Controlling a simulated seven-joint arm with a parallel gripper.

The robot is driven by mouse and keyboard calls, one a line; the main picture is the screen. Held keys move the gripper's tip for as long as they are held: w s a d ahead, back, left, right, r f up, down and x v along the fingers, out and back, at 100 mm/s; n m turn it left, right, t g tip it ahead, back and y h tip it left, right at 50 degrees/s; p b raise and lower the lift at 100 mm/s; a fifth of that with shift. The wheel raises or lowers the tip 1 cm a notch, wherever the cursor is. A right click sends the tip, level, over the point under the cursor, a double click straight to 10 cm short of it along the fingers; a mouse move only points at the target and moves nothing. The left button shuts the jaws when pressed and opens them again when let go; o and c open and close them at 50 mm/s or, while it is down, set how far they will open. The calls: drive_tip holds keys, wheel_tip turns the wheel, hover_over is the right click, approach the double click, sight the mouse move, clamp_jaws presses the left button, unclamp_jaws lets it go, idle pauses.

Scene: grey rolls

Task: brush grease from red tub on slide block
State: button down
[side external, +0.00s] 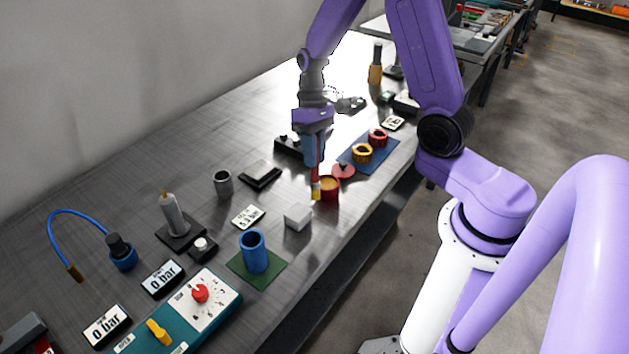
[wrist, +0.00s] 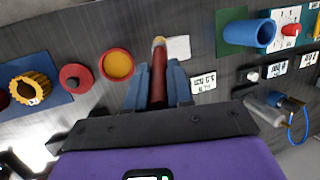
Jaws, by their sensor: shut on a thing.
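My gripper (side external: 314,155) is shut on a brush (side external: 315,176) with a red handle and a pale yellowish tip. In the wrist view the brush (wrist: 158,75) points away between my blue fingers (wrist: 157,90). The red tub (side external: 329,194) is open, with orange-yellow grease inside; it also shows in the wrist view (wrist: 117,66). The brush tip hangs just left of the tub in the side view and appears outside it. The white slide block (side external: 298,217) lies nearby on the bench, partly behind the brush tip in the wrist view (wrist: 180,47).
A red lid (side external: 343,171) lies beside the tub. A blue mat (side external: 351,158) holds a yellow ring-like part (side external: 362,154) and a red one (side external: 377,138). A blue cup (side external: 254,252) stands on a green mat.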

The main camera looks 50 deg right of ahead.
drive_tip(key=shift+w, duration=0.35)
drive_tip(key=w+d+r+t+h, duration=0.1)
drive_tip(key=w+d+r+t, duration=0.25)
drive_tip(key=w, duration=0.45)
drive_tip(key=w+d+r+t, duration=0.25)
drive_tip(key=w+r, duration=0.25)
drive_tip(key=w, duration=0.3)
drive_tip(key=shift+a+f, duration=0.2)
drive_tip(key=shift+f, duration=1.05)
drive_tip(key=shift+a+f, duration=0.15)
drive_tip(key=shift+f, duration=1.05)
drive_tip(key=shift+r, duration=0.1)
